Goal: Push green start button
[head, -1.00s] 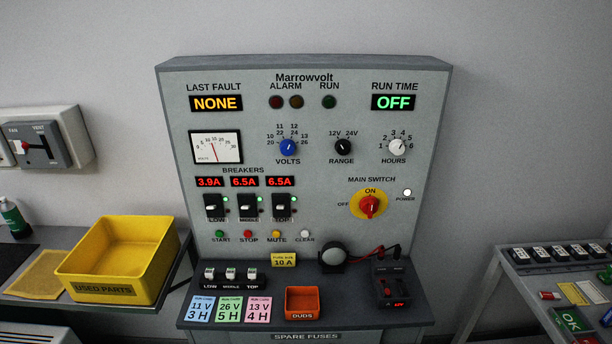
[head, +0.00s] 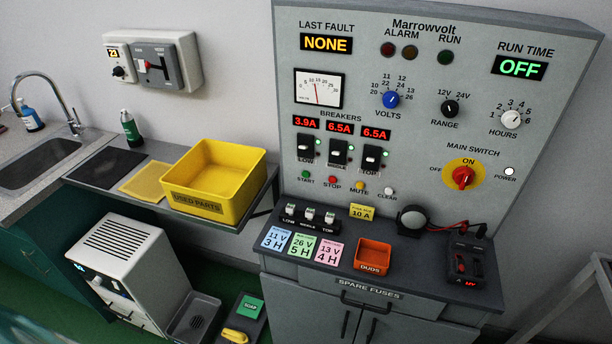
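The green start button (head: 306,174) is a small round button above the word START, at the left end of a row of buttons on the lower part of the grey Marrowvolt panel (head: 572,70). The red stop button (head: 333,179), the yellow mute button (head: 361,186) and the white clear button (head: 390,191) are to its right. The last fault display (head: 326,44) reads NONE and the run time display (head: 519,67) reads OFF. The red main switch (head: 463,177) is on a yellow disc, with the white power lamp (head: 509,171) beside it. My gripper is not in view.
Below the panel, a shelf carries an orange DUDS bin (head: 374,255), coloured cards (head: 301,245), a black round device (head: 411,219) and a meter with leads (head: 466,263). A yellow used parts bin (head: 217,178) stands to the left. A white machine (head: 128,265) stands at the lower left.

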